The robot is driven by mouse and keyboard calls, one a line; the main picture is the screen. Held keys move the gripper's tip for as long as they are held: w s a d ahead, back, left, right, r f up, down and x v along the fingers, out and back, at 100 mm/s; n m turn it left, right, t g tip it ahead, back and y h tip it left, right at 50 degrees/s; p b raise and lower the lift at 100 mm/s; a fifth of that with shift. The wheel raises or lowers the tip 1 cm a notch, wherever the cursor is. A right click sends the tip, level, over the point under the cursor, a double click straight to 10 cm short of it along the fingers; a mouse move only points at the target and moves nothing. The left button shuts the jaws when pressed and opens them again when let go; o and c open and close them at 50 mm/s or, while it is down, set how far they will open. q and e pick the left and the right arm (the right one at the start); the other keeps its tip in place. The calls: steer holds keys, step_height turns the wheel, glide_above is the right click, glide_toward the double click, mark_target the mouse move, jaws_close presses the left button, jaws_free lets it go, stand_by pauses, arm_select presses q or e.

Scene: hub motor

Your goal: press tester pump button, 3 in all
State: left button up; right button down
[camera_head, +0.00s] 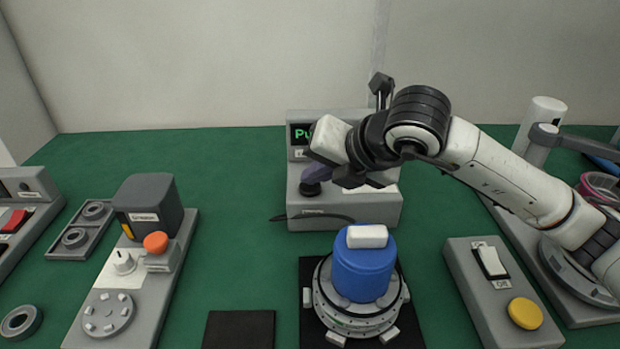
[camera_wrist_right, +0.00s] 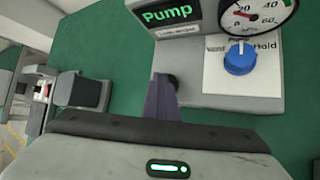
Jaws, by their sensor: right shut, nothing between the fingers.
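The grey tester (camera_head: 345,210) stands at the back centre, with a green-lit display (camera_head: 299,134) that reads "Pump" in the right wrist view (camera_wrist_right: 168,13). A round black button (camera_head: 309,188) sits at the left of its lower deck; the right wrist view shows part of it (camera_wrist_right: 173,83) behind my finger. My right gripper (camera_head: 317,173) is shut and empty, its purple-grey fingertips right at the button. I cannot tell whether they touch it. In the right wrist view, a blue knob (camera_wrist_right: 240,60) sits beside the labels "Pump" and "Hold". My left gripper is not in view.
A blue cylinder with a white top (camera_head: 363,270) stands in a round fixture (camera_head: 340,325) in front of the tester. A grey box with a yellow button (camera_head: 525,313) is at right, and a station with an orange button (camera_head: 155,242) is at left.

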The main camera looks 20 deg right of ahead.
mark_target(314, 189)
steer(key=shift+r+p, duration=0.7)
steer(key=shift+r, duration=0.65)
step_height(314, 189, up, 5)
steer(key=p, duration=0.2)
steer(key=shift+p, duration=0.3)
stand_by(1.9)
steer(key=shift+r+b, duration=0.7)
steer(key=shift+r, duration=1.25)
steer(key=shift+f, duration=0.1)
